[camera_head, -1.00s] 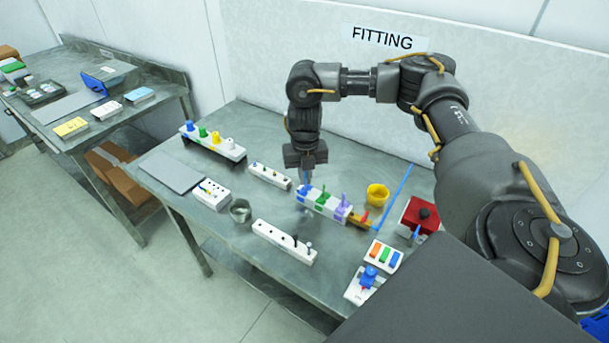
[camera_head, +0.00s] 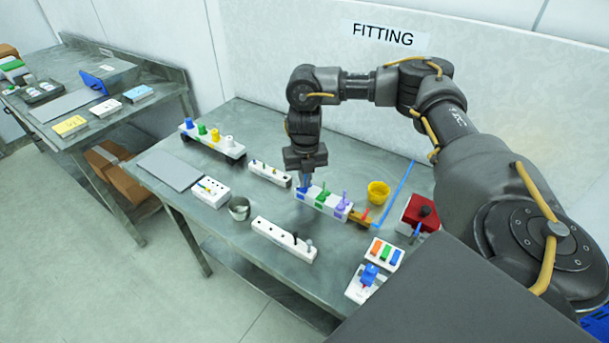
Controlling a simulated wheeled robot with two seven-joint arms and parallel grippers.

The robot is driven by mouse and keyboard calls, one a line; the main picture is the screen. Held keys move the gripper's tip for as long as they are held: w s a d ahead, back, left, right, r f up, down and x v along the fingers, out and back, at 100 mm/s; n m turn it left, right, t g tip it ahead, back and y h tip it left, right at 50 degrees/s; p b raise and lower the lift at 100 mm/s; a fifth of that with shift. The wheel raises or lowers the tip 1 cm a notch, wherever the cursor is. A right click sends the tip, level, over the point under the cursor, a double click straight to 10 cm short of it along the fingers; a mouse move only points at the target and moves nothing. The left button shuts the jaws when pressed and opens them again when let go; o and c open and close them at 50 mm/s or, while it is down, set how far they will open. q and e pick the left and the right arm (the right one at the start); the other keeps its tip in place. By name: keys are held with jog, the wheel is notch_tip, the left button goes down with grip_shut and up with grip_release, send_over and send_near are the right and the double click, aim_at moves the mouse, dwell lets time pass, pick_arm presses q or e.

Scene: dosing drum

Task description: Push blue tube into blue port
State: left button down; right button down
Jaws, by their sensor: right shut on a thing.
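My right gripper (camera_head: 304,180) points straight down over the left end of a white port block (camera_head: 322,204). It is shut on a small blue piece, seemingly the blue tube (camera_head: 304,182), mostly hidden by the fingers. The tube is upright over the blue port (camera_head: 301,193), at or very close to it; I cannot tell how deep it sits. A green tube (camera_head: 322,196) and a purple tube (camera_head: 343,202) stand upright in the same block. My left gripper is not in view.
A yellow cup (camera_head: 378,192), a blue strip (camera_head: 394,196) and a red box (camera_head: 419,213) lie right of the block. White holders (camera_head: 268,173) (camera_head: 284,240) stand left and in front. A grey mat (camera_head: 170,170) lies at the table's left.

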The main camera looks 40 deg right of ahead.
jog(key=c, duration=1.5)
grip_release()
notch_tip(320, 180, up, 11)
jog(key=shift+f+p, duration=0.1)
jog(key=shift+p, duration=0.5)
